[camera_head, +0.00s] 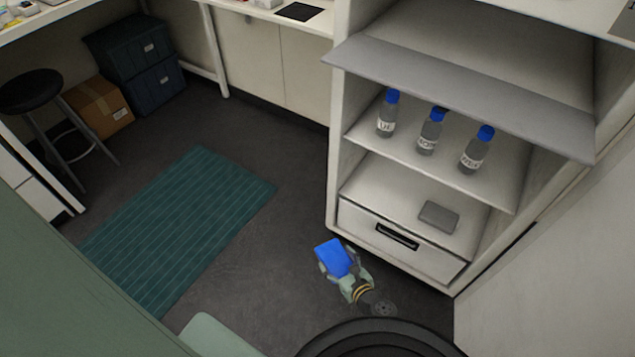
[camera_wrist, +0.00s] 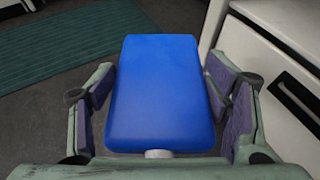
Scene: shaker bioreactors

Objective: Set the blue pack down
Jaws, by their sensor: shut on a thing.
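The blue pack (camera_head: 333,257) is a flat, rounded blue block. My gripper (camera_head: 343,266) is shut on it in front of the shelf unit's drawer, and dark floor shows around it. In the wrist view the blue pack (camera_wrist: 160,92) fills the middle, with a finger of my gripper (camera_wrist: 160,100) on each side. Its underside is hidden, and I cannot tell its height above the floor.
The open shelf unit (camera_head: 334,150) stands to the right, with several blue-capped bottles (camera_head: 428,133) on one shelf. A grey block (camera_head: 439,216) lies on the board above the drawer (camera_head: 400,238). A green mat (camera_head: 180,225) lies left. Bare floor (camera_head: 265,265) lies between.

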